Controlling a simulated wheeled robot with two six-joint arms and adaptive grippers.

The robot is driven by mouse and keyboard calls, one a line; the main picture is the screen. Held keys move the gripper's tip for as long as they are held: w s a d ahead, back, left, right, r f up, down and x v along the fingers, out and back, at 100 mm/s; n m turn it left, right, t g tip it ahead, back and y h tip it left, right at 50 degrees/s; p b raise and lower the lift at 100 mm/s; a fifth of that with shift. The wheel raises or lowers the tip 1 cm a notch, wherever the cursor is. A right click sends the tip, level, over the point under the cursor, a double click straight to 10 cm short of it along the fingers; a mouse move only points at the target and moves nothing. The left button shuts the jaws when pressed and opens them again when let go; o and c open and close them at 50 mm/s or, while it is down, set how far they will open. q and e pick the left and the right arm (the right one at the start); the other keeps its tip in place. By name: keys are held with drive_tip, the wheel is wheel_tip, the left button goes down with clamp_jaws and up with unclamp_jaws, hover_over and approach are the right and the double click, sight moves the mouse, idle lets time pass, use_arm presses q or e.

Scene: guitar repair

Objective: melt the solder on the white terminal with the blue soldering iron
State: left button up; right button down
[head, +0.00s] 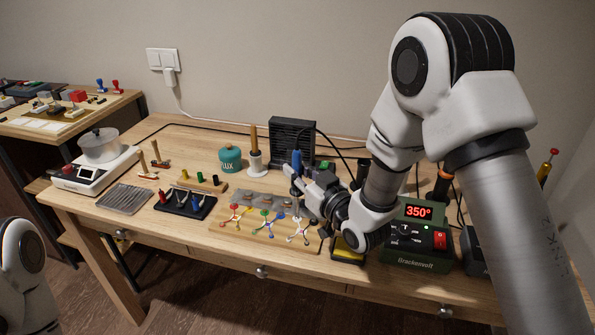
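The blue soldering iron (297,159) is upright in my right gripper (297,183), its blue handle showing above the fingers. The fingers appear closed around it, and its lower end is small and partly hidden. The white terminal (300,233) is at the right end of a wooden board (228,233), on a star-shaped part below the gripper. Similar red (235,213) and green (267,226) parts are to its left. I cannot tell whether the iron's tip touches anything. Only part of my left arm shows at the lower left; its gripper is out of view.
The green soldering station (413,245) reads 350° at the right. Behind the board stand a black fan-like box (292,140), a candle-like holder (255,155) and a teal jar (230,159). A black tray (184,204) is left of the board. A yellow sponge tray (346,253) is by my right wrist.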

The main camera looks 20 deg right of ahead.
sight(298, 152)
drive_tip(key=shift+r+p, duration=2.5)
drive_tip(key=shift+r, duration=1.05)
drive_tip(key=shift+d+r, duration=0.15)
drive_tip(key=shift+d, duration=0.3)
drive_tip(key=d+r+p, duration=0.1)
drive_tip(key=d+p, duration=0.1)
drive_tip(key=d, duration=0.5)
drive_tip(key=shift+r+p, duration=0.3)
